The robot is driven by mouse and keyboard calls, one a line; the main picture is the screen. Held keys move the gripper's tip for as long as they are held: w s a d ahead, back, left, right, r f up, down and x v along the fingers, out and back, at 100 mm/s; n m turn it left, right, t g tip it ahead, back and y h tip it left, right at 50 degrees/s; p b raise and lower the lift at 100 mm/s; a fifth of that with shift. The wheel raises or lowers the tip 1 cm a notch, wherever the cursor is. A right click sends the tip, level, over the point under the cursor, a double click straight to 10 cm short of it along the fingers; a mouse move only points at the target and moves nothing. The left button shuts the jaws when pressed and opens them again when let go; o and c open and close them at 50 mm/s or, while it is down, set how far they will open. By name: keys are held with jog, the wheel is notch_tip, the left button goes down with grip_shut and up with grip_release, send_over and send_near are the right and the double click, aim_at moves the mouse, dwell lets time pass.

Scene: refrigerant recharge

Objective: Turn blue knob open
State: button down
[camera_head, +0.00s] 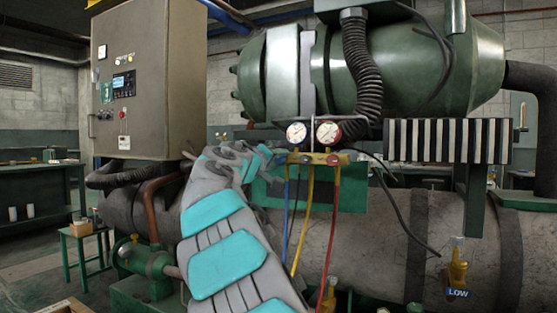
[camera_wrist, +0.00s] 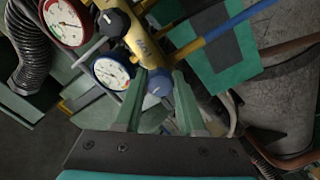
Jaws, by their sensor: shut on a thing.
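The blue knob (camera_wrist: 159,84) sits on the end of the yellow manifold (camera_wrist: 139,40) in the wrist view. My gripper (camera_wrist: 160,86) has one finger on each side of the knob and is shut on it. In the head view my gripper (camera_head: 272,158) is at the left end of the manifold (camera_head: 318,158), below the gauges, and the knob is mostly hidden there. How far the knob is turned cannot be told.
Two gauges, one blue-rimmed (camera_head: 297,132) and one red-rimmed (camera_head: 328,132), stand above the manifold. Blue, yellow (camera_head: 308,210) and red (camera_head: 331,225) hoses hang below. A black knob (camera_wrist: 113,21) is on the manifold. A grey control cabinet (camera_head: 150,110) stands left.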

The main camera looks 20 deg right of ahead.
jog(key=c, duration=0.5)
grip_release()
jog(key=shift+a, duration=0.1)
jog(key=v, duration=0.7)
jog(key=shift+s+a+b, duration=0.25)
jog(key=shift+a+b, duration=0.05)
jog(key=shift+b, duration=0.1)
